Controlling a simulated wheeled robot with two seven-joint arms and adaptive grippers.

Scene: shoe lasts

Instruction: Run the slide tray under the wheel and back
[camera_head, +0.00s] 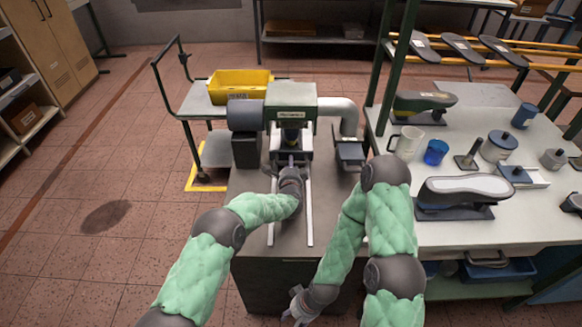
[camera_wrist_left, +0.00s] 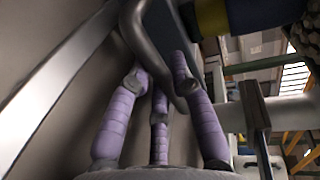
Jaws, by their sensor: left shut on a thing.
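The slide tray's two pale rails (camera_head: 308,215) run along the bench toward the machine. In the head view my left gripper (camera_head: 290,162) is at the front of the machine, between the rails. In the left wrist view its purple fingers (camera_wrist_left: 162,85) close around a bent grey handle (camera_wrist_left: 152,42). The tray itself is mostly hidden by my gripper and the machine head. My right gripper (camera_head: 297,304) hangs low by the bench front, fingers spread and empty.
A yellow bin (camera_head: 240,86) stands on a side cart at left. A grey duct (camera_head: 340,108) bends down right of the machine. The white table (camera_head: 450,232) at right holds shoe lasts (camera_head: 466,188), a white mug (camera_head: 406,142) and a blue cup (camera_head: 435,152).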

